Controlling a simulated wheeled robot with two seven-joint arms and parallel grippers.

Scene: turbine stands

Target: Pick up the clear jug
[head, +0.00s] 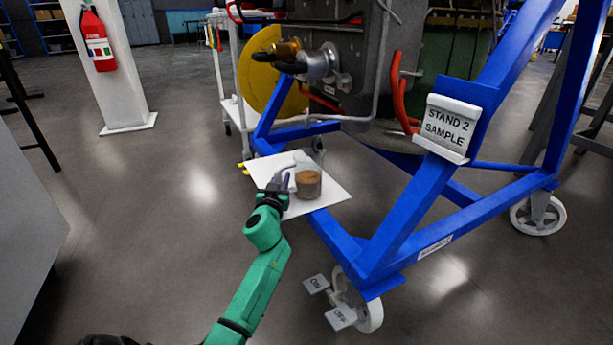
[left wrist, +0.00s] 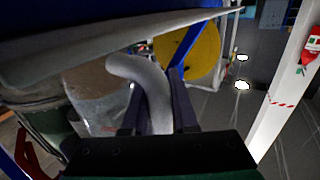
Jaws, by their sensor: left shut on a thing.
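The clear jug (head: 308,186) looks brown inside and stands upright on, or just over, the white tray (head: 327,199) on the blue stand. Its pale curved handle (left wrist: 150,80) points left, toward my arm. My left gripper (head: 277,186) is at the jug's left side, shut on the handle. In the left wrist view the handle passes between the two fingers, and the jug body (left wrist: 97,95) is left of them, partly cut off by a grey surface above. My right gripper is not in view.
The blue stand frame (head: 410,215) with a "STAND 2 SAMPLE" sign (head: 449,127) rises right of the tray. Grey machinery and a red hooked part (head: 397,95) hang above. A caster (head: 368,312) with ON/OFF pedals is below. The floor at left is clear.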

